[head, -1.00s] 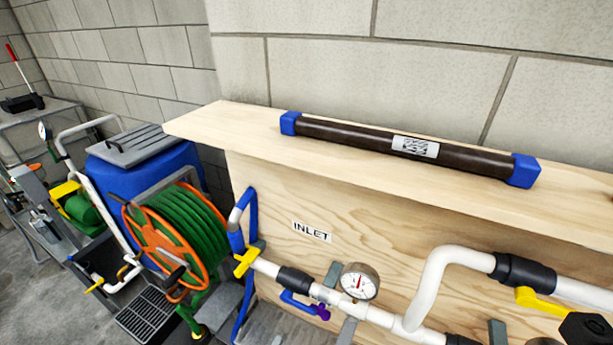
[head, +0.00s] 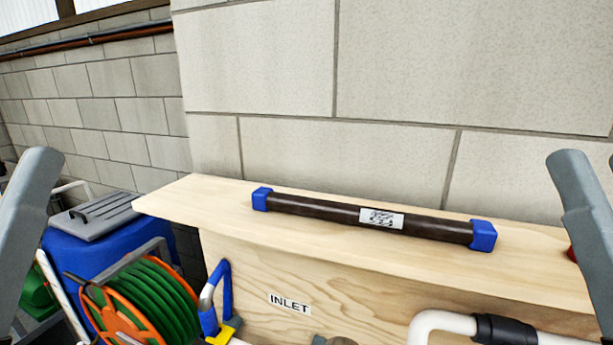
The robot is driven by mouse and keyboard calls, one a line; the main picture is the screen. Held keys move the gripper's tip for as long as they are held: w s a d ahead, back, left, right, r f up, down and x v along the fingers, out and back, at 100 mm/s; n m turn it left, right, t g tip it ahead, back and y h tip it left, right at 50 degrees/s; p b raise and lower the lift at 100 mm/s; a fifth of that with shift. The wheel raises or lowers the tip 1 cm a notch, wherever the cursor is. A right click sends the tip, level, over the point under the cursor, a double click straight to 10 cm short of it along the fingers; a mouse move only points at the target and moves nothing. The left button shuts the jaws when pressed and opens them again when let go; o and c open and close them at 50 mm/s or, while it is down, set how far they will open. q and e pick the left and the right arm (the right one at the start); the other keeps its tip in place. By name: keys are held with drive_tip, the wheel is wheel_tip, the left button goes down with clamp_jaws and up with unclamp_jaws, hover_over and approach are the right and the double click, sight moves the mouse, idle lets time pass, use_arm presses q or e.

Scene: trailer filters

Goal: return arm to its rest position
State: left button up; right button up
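A grey link of my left arm (head: 27,215) stands at the left edge of the head view, slanting up and to the right. A grey link of my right arm (head: 584,215) stands at the right edge, its rounded top leaning left. Both grippers are outside the picture, so whether they are open or shut is hidden. Neither visible link covers the filter tube.
A dark filter tube (head: 318,211) with blue end caps lies on the wooden shelf (head: 175,205) before a block wall. Below are an INLET label (head: 289,303) and white pipe (head: 440,321). A green hose reel (head: 150,305) and blue tank (head: 72,255) stand left.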

wheel_tip(320, 180, up, 22)
drive_tip(key=p, duration=1.8)
